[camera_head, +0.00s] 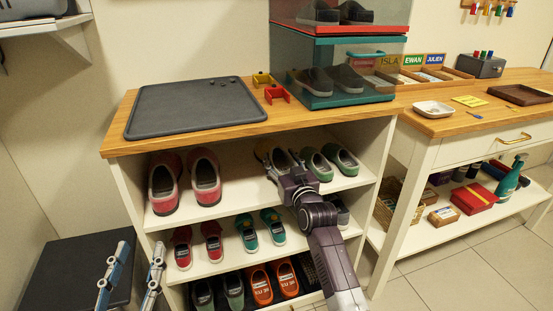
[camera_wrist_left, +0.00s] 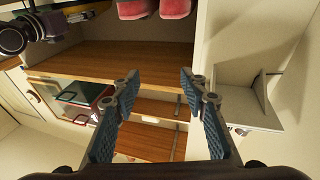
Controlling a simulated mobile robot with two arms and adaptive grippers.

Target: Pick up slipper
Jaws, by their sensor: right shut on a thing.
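My right gripper (camera_head: 283,165) reaches into this shelf and is shut on the right-hand slipper (camera_head: 283,157) of that pair. A green pair (camera_head: 320,166) stands just right of it, and a red pair (camera_head: 205,180) stands to the left. My left gripper (camera_head: 132,276) is open and empty, low in front of the cubby's left side. Its spread fingers also show in the left wrist view (camera_wrist_left: 158,105).
The cubby's wooden top (camera_head: 215,122) holds a grey tray (camera_head: 190,105), small red and yellow holders (camera_head: 274,93) and a teal clear box (camera_head: 345,85) with shoes. Lower shelves hold red, teal and orange shoes (camera_head: 261,287). A dark bench (camera_head: 65,265) stands left. Floor at right is clear.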

